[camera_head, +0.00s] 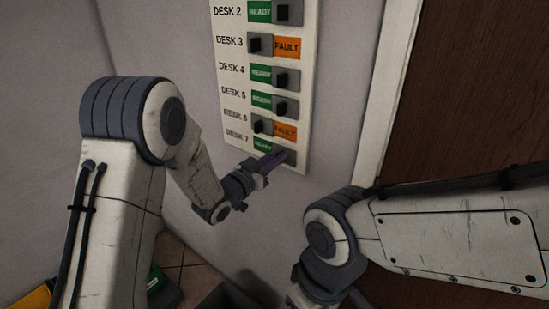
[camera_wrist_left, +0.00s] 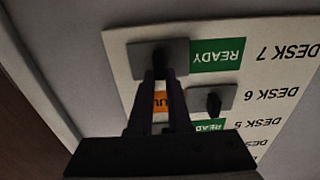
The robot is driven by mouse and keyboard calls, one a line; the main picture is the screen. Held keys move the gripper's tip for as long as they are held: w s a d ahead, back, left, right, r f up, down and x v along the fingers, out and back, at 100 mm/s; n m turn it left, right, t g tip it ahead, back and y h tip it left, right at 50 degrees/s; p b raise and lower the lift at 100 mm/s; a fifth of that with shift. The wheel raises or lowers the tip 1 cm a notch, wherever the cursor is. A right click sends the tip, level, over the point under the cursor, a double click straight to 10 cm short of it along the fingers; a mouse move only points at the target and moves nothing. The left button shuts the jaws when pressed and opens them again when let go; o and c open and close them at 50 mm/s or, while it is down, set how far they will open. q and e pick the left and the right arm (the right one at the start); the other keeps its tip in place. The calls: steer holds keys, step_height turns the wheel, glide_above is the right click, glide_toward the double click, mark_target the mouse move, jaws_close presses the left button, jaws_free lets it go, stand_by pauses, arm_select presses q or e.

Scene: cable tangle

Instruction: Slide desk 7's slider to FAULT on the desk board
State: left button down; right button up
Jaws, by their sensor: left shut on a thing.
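The desk board (camera_head: 238,110) is a pale panel on the wall with a column of labelled sliders. Desk 7's row is at its bottom, with a green READY label (camera_wrist_left: 217,54) showing and the grey slider plate (camera_wrist_left: 180,49) beside it, on the side away from the desk name. My left gripper (camera_head: 281,158) reaches the slider from below left in the head view. In the left wrist view its fingers (camera_wrist_left: 161,72) are shut on the slider's dark knob (camera_wrist_left: 158,57), which they partly hide. Only part of my right arm shows; its gripper is out of frame.
Desk 6's slider (camera_wrist_left: 212,99) sits close by, with an orange FAULT label (camera_head: 285,132) showing. Desk 5's slider (camera_head: 285,106) is above it. A brown door (camera_head: 470,100) with a white frame (camera_head: 392,90) stands right of the board. Bare wall lies between.

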arm_select(q)
steer(key=shift+w+a, duration=0.1)
stand_by(0.3)
steer(key=w+a, duration=0.1)
steer(key=a, duration=0.1)
steer(key=w+a, duration=0.2)
steer(key=w+a+b, duration=0.1)
steer(key=a, duration=0.1)
steer(key=shift+w, duration=0.2)
steer(key=shift+w+a, duration=0.1)
steer(key=shift+a, duration=0.15)
steer(key=c, duration=0.8)
jaws_free()
steer(key=shift+a, duration=0.1)
steer(key=shift+c, duration=0.2)
